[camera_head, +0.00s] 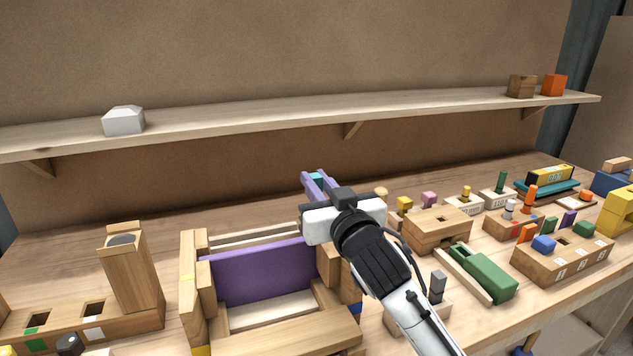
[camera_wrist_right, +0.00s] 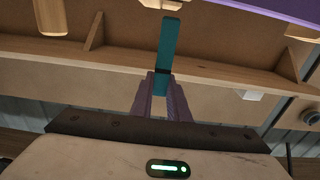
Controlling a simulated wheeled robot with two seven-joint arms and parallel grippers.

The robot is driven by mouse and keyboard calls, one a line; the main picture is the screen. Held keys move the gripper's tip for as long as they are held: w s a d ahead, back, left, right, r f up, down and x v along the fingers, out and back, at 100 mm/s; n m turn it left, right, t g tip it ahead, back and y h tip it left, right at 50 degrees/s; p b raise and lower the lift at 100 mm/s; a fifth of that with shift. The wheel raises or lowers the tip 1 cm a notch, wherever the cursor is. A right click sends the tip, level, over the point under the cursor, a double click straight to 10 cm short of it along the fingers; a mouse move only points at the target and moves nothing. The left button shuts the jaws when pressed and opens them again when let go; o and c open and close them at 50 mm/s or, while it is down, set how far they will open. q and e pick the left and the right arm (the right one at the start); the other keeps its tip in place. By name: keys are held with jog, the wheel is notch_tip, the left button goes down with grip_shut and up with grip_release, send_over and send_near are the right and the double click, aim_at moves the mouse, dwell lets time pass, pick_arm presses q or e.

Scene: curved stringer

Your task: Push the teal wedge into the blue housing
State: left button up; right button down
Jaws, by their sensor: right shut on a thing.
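My right gripper (camera_head: 317,181) is shut on the teal wedge (camera_wrist_right: 168,48). The wedge stands out lengthwise from between the purple fingers (camera_wrist_right: 161,85) in the right wrist view. In the head view only a small teal bit (camera_head: 317,177) shows between them. The gripper is above and behind the right end of a wooden frame (camera_head: 302,338) that holds an upright purple board (camera_head: 257,270). A blue patch (camera_head: 353,309) shows at the frame's right side, partly behind my arm. I cannot tell if it is the blue housing. My left gripper is out of view.
A wooden block with slots and a tall upright piece (camera_head: 130,270) stands left of the frame. Several blocks, pegs and a green part (camera_head: 484,275) crowd the table to the right. A shelf (camera_head: 300,108) runs along the back wall. The table behind the frame is bare.

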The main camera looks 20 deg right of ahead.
jog(key=shift+p, duration=0.5)
dwell(0.6)
jog(key=shift+f+b, duration=1.6)
jog(key=shift+f, duration=0.75)
jog(key=c, duration=1.6)
grip_release()
jog(key=shift+s, duration=0.1)
jog(key=s, duration=1)
jog(key=shift+s+d+f+b, duration=0.1)
jog(key=shift+d+f+b, duration=0.05)
jog(key=shift+b, duration=0.25)
